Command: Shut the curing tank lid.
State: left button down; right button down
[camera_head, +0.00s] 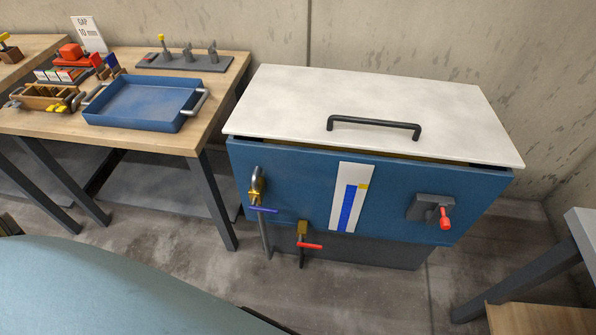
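The curing tank (300,178) is a blue box against the concrete wall. Its white lid (380,92) lies over the top, with a black bar handle (375,122) near the front edge. A narrow dark gap shows between the lid's front edge and the tank's rim, so the lid looks slightly raised at the front; the back edge and hinge side are not clear. A red-handled latch or switch (440,212) is on the front right. Neither of my grippers is in view.
A brass tap (257,183) and a red-handled valve (304,243) stick out from the tank's front. A wooden workbench (150,138) with a blue tray (150,100) and small tools stands left. Another table (582,235) is at the right edge. Bare floor lies before the tank.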

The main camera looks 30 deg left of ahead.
aim_at(427, 118)
jog(key=u, duration=0.1)
jog(key=k, duration=0.5)
jog(key=z, duration=0.85)
jog(key=i, duration=1.05)
jog(key=u, duration=0.8)
